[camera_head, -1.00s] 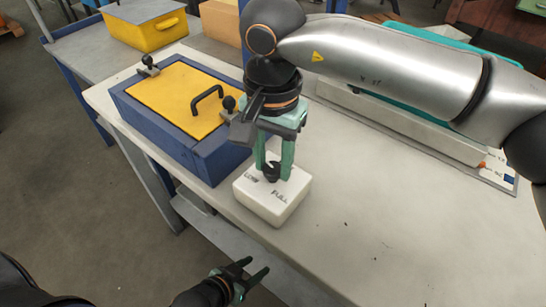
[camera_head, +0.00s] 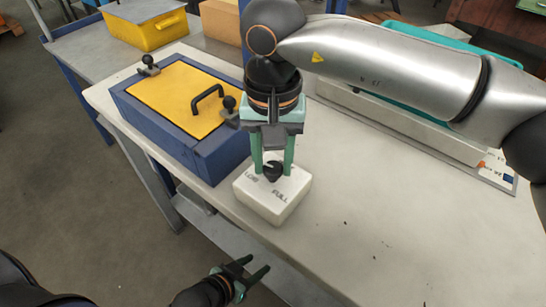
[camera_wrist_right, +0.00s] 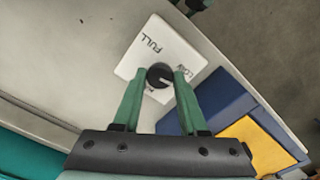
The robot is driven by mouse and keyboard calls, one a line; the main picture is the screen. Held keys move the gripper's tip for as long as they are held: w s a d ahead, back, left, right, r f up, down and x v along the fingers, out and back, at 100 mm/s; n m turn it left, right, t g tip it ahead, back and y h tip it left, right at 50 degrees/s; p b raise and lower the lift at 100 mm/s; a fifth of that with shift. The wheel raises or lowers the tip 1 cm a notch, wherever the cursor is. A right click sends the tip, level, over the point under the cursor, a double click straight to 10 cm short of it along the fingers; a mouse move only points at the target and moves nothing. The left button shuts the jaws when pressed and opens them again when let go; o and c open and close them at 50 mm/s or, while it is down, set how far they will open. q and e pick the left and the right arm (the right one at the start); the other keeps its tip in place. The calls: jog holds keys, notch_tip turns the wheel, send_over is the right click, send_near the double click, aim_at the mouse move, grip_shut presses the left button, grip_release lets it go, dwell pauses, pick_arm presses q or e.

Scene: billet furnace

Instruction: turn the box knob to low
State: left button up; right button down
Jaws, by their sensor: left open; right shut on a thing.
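A small white box (camera_head: 268,212) stands on the pale bench, with LOW on its left and FULL on its right in the head view. A black knob (camera_head: 272,172) sits on its top. My right gripper (camera_head: 274,168) points down with its green fingers shut on the knob. In the right wrist view, the knob (camera_wrist_right: 158,75) is between the fingertips, and a light mark shows on its right side. The right finger there partly covers the LOW label. My left gripper (camera_head: 259,263) is open and empty, low in front of the bench, apart from the box.
A blue box with a yellow lid (camera_head: 180,98) and black handle stands just left of the white box. The bench (camera_head: 390,230) is clear to the right.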

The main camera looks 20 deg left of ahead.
aim_at(273, 167)
jog(key=shift+c, duration=2.2)
grip_release()
jog(key=shift+r, duration=0.15)
notch_tip(273, 167, up, 12)
jog(key=p, duration=0.1)
jog(key=shift+r+p, duration=0.15)
jog(key=shift+p, duration=0.2)
